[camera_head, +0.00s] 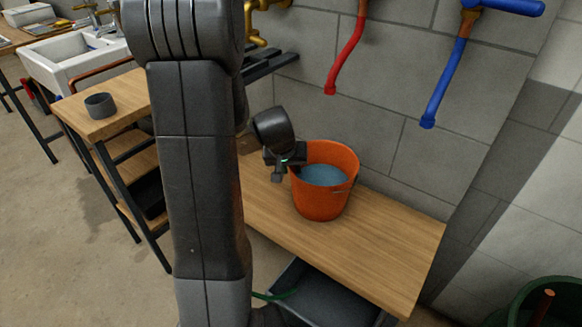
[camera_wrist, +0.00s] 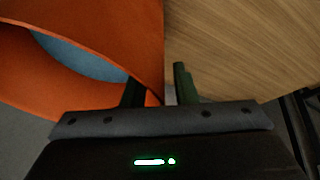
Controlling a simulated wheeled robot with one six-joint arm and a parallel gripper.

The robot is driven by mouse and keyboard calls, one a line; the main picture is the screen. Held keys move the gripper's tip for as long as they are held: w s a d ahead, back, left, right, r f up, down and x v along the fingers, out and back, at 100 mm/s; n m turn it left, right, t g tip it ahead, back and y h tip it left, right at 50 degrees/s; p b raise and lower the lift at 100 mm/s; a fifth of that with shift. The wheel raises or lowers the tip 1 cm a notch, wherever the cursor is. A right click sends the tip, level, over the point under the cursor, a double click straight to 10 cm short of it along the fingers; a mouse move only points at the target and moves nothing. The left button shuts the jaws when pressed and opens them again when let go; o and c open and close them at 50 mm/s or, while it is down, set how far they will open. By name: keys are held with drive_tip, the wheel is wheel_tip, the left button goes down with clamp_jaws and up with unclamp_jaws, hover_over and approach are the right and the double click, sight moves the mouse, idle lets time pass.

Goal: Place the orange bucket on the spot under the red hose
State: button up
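The orange bucket (camera_head: 322,203) stands upright on the wooden bench (camera_head: 385,250), with bluish water in it. The red hose (camera_head: 346,58) hangs on the wall, and its end is above the bucket in the picture. No marked spot shows on the bench. My gripper (camera_head: 281,170) is at the bucket's left rim. In the wrist view, the bucket wall (camera_wrist: 147,40) comes between the fingers of my gripper (camera_wrist: 158,86). The left finger is on the water side and the right finger outside. A gap shows between the right finger and the wall, so the fingers look open.
A blue hose (camera_head: 445,85) hangs farther right on the wall. The bench is clear right and front of the bucket. A dark tray (camera_head: 318,297) is below it. A grey cup (camera_head: 100,105) stands on a wooden shelf unit (camera_head: 125,122) at left. A green tub (camera_head: 552,295) is lower right.

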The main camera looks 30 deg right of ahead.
drive_tip(key=shift+r, duration=0.15)
drive_tip(key=p+v, duration=0.3)
drive_tip(key=v, duration=0.9)
